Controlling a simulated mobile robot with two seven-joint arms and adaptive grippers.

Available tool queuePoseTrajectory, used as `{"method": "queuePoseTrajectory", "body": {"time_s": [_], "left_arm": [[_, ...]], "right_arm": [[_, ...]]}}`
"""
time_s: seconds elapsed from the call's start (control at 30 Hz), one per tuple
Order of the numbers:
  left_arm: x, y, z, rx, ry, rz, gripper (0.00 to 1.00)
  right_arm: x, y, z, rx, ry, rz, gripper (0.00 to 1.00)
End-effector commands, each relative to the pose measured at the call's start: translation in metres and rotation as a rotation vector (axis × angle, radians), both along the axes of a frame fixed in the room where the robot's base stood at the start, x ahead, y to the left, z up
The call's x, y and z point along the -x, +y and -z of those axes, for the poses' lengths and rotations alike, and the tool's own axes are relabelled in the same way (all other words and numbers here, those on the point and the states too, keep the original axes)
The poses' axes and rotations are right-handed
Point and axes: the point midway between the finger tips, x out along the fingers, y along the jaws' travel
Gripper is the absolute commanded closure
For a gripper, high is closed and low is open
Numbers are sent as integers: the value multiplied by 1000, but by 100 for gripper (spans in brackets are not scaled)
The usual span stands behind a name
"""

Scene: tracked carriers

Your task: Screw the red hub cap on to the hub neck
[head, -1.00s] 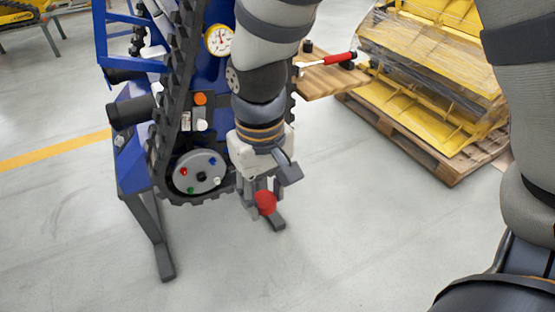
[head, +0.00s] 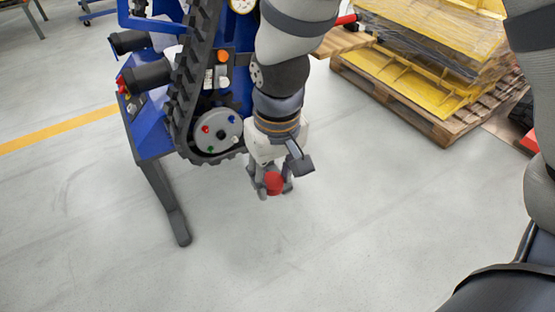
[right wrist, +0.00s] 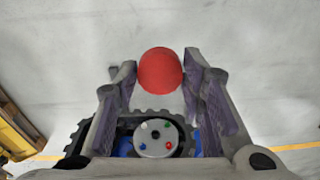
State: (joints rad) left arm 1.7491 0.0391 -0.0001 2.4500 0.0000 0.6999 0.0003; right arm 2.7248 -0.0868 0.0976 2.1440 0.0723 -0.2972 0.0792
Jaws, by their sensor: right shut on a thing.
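The red hub cap (head: 273,184) is a rounded red piece held between the fingertips of my right gripper (head: 271,178). In the right wrist view the cap (right wrist: 160,70) sits between the two fingers, its dome filling most of the gap. The hub (head: 216,131) is a grey disc with coloured knobs and a dark centre, low on the blue tracked carrier. It also shows in the right wrist view (right wrist: 157,138). The cap is apart from the hub, to its right and lower in the head view. The neck's thread is too small to make out. My left gripper is not in view.
A wooden pallet (head: 420,108) with wrapped yellow parts stands at back right. The floor (head: 330,250) in front is clear.

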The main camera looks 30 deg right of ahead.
Motion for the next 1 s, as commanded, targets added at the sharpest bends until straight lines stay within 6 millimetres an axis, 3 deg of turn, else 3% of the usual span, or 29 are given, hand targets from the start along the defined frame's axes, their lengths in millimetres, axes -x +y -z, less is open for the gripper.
{"method": "queuePoseTrajectory", "body": {"time_s": [0.03, 0.17, 0.27, 0.4, 0.53, 0.63, 0.73, 0.83, 1.0], "left_arm": [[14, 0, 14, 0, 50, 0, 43], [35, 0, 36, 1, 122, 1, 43], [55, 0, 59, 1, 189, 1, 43], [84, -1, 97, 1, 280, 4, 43], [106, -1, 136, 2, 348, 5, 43], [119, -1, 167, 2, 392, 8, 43], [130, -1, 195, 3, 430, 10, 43], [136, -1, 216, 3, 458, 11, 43], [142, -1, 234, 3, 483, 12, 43]], "right_arm": [[-4, 0, 28, -5, 13, 5, 78], [-27, 0, 73, -24, -57, 25, 78], [-52, -1, 118, -45, -145, 50, 78], [-100, -3, 183, -87, -357, 95, 78], [-157, -6, 227, -130, -660, 142, 78], [-202, -9, 244, -161, -928, 171, 78], [-238, -13, 246, -183, -1167, 190, 78], [-258, -17, 241, -198, -1326, 195, 78], [-269, -20, 229, -214, -1458, 190, 78]]}}
